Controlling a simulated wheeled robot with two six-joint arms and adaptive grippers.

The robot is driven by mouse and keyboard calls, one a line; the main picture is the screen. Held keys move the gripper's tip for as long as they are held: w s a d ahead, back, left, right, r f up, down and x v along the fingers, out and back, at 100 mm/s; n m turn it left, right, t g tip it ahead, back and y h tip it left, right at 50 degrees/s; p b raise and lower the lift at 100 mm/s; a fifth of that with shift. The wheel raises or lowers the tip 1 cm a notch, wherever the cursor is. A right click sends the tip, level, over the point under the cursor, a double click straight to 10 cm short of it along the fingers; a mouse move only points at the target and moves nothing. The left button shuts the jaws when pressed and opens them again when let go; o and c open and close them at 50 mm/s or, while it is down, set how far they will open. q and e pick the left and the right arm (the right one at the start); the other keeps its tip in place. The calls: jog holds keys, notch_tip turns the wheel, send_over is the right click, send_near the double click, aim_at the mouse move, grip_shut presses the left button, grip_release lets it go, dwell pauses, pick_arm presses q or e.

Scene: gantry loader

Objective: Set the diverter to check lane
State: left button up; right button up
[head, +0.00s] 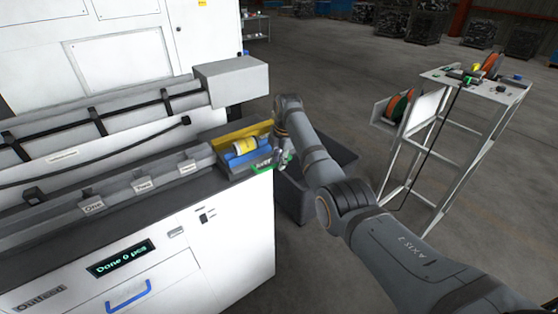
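At the right end of the outfeed channel are a yellow panel (222,138), a blue part (243,157) and a green strip (262,166) with small lettering I cannot read. A yellow and white cylinder (245,146) lies against the blue part. I cannot tell for certain which of these is the diverter or which lane it is set to. My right gripper (281,156) reaches down beside the green strip at its right end. Its fingers are small and partly hidden by my arm, so contact and opening are unclear. My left gripper is out of view.
The white outfeed machine (235,245) fills the left, with a display (121,258) reading "Done 0 pcs" and a blue handle (128,296). A dark bin (293,199) stands beyond its right end. A white-framed stand (432,150) is at right. Open floor lies between.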

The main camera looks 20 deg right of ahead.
jog(key=shift+w, duration=0.1)
notch_tip(320, 180, up, 12)
jog(key=s, duration=0.2)
jog(key=shift+d+f, duration=0.2)
jog(key=shift+d, duration=0.15)
